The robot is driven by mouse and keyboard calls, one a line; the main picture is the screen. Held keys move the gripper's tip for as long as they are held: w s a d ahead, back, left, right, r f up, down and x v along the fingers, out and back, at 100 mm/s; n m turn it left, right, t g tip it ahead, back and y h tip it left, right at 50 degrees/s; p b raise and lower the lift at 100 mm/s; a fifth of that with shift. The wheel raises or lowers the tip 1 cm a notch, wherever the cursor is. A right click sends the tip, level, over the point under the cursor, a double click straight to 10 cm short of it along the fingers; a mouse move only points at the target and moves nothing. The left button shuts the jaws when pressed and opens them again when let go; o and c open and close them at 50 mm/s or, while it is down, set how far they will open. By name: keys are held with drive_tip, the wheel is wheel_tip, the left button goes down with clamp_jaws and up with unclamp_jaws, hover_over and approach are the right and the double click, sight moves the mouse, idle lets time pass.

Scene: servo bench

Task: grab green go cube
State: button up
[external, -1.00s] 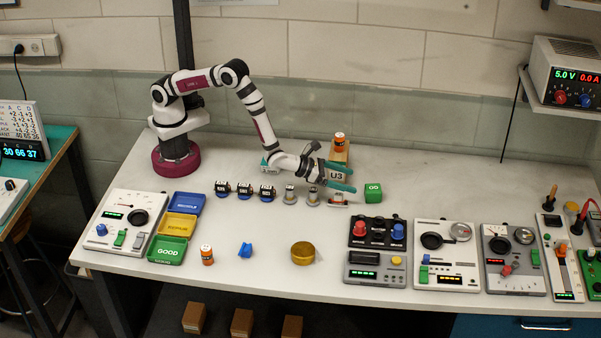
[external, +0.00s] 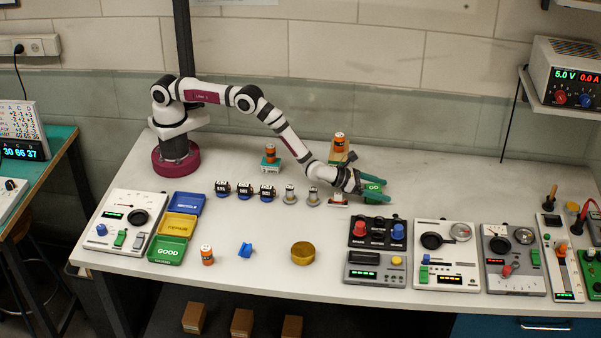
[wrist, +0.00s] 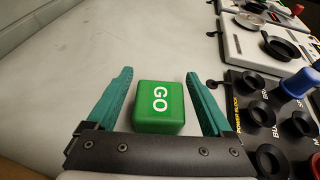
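The green GO cube (external: 373,184) sits on the bench top behind the black panel with red and blue knobs. My gripper (external: 377,190) is low at the cube, with its teal fingers on either side of it. In the wrist view the cube (wrist: 159,107) lies between the two fingers of my gripper (wrist: 160,85), which are spread open. A gap shows between the cube and each finger, so the cube is not gripped. The GO lettering on top is readable.
The black knob panel (external: 377,231) is close in front of the cube; in the wrist view it (wrist: 265,115) stands right of the right finger. An orange canister (external: 339,143) stands on a block behind the wrist. Small motors and fittings line up to the left.

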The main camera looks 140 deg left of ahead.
drive_tip(key=c, duration=1.2)
drive_tip(key=shift+r, duration=0.15)
